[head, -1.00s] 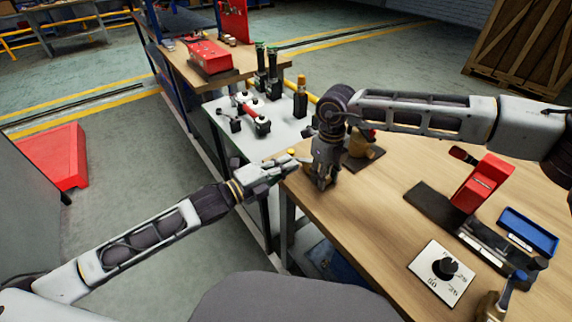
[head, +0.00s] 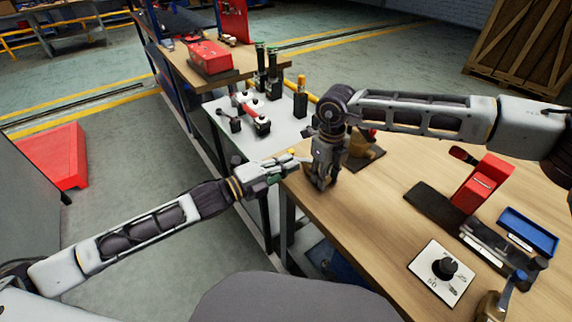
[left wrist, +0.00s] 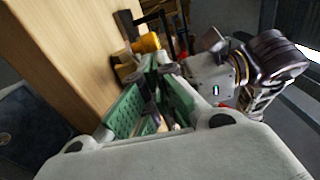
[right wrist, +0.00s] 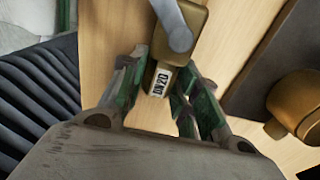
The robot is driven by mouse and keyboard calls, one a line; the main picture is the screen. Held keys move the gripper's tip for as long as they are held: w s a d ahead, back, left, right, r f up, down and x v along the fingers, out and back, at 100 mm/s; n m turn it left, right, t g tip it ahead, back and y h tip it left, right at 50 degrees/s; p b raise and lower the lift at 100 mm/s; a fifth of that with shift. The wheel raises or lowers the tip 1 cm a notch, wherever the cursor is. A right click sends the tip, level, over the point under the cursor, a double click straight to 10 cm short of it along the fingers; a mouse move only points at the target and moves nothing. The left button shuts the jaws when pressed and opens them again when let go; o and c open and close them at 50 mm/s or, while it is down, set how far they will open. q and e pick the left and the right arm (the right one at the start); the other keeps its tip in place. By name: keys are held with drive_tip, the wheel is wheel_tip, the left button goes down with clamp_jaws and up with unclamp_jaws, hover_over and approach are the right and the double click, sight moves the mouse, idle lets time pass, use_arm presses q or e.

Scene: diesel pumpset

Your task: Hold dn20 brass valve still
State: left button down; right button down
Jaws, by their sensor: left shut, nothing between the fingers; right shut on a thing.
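The DN20 brass valve (right wrist: 193,14) shows in the right wrist view, with a grey lever and a white "DN20" label (right wrist: 160,80). My right gripper (right wrist: 163,76) is shut on its labelled end, with one finger on each side. In the head view my right gripper (head: 321,184) points down at the bench's left edge and mostly hides the valve. My left gripper (head: 292,163) is shut and empty, just left of the right gripper by the bench edge. In the left wrist view its green-padded fingers (left wrist: 152,78) point towards a yellow-orange part (left wrist: 147,43).
A brass fitting (head: 362,143) stands on a dark mat behind my right gripper. A red device (head: 482,183), a blue tray (head: 528,232) and a dial plate (head: 443,272) lie to the right. A grey table (head: 228,112) with several tools stands behind. The wooden bench's (head: 375,215) middle is clear.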

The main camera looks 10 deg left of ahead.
use_arm(q)
drive_tip(key=shift+w+a+m+g+h, duration=0.4)
drive_tip(key=shift+w+m+g+h, duration=0.4)
drive_tip(key=shift+g, duration=0.25)
drive_tip(key=shift+w+a+m+g+h, duration=0.35)
drive_tip(key=shift+w+m+g+h, duration=0.2)
drive_tip(key=shift+m+g, duration=0.45)
drive_tip(key=shift+w+m+g+h, duration=0.3)
drive_tip(key=shift+m+g+h, duration=0.1)
drive_tip(key=shift+g, duration=0.35)
drive_tip(key=shift+w+a+m+g+h, duration=0.1)
drive_tip(key=shift+w+m+g+h, duration=0.1)
drive_tip(key=shift+w+m+g, duration=0.35)
drive_tip(key=shift+w+m+g+h, duration=0.15)
drive_tip(key=shift+m+g, duration=0.2)
drive_tip(key=shift+g, duration=0.5)
drive_tip(key=shift+w, duration=0.55)
drive_tip(key=shift+s+a, duration=0.1)
drive_tip(key=shift+s+a+f, duration=0.1)
drive_tip(key=shift+s+a, duration=0.45)
drive_tip(key=shift+s, duration=0.25)
drive_tip(key=shift+s+a, duration=0.5)
drive_tip(key=shift+s, duration=0.3)
drive_tip(key=v, duration=1)
